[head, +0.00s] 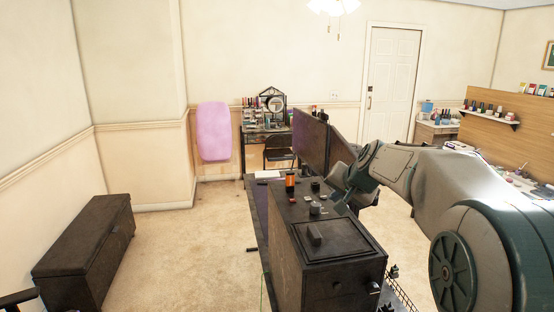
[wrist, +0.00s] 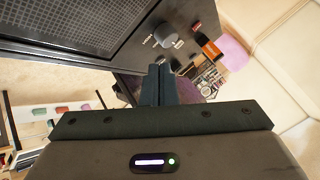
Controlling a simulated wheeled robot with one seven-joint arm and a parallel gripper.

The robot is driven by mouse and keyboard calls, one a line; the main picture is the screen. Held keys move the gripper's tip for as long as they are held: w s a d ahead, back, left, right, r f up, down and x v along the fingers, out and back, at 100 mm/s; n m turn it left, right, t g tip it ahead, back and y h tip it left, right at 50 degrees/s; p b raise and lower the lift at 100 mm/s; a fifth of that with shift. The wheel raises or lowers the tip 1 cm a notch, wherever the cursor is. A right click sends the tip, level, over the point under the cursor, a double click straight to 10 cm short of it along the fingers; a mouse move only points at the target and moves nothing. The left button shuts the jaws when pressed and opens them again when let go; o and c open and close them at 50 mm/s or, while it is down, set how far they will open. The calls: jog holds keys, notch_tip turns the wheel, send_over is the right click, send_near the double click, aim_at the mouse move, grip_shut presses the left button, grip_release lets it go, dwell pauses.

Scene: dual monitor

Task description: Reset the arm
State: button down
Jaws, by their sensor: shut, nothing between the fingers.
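My arm (head: 450,190) reaches in from the right of the head view and bends down toward a dark cabinet. My gripper (head: 345,188) is beside the top right edge of that cabinet, partly hidden by the arm's own links. In the wrist view the two dark fingers of my gripper (wrist: 158,85) are together, with nothing held between them. The dark cabinet (head: 330,270) has small items on its top, including an orange and black cylinder (head: 290,182) and a grey knob-like piece (head: 315,208). The knob-like piece also shows in the wrist view (wrist: 165,36), just beyond the fingertips.
Dual monitors (head: 312,138) stand behind the cabinet, close to my gripper. A dark bench (head: 85,250) is at the left wall. A vanity desk (head: 265,135) and a pink panel (head: 213,131) are at the back. Carpet (head: 185,245) between bench and cabinet is clear.

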jog(key=s+f+n+g+h, duration=0.1)
jog(key=s+f, duration=0.3)
jog(key=s, duration=0.7)
jog(key=s+f+n+g, duration=0.2)
jog(key=s+f, duration=0.1)
jog(key=s, duration=0.8)
jog(key=s+f+n+g+h, duration=0.1)
jog(key=s+f, duration=0.3)
jog(key=s, duration=0.8)
jog(key=shift+f+n+g+h, duration=0.35)
jog(key=shift+n+g, duration=0.15)
jog(key=shift+n, duration=0.3)
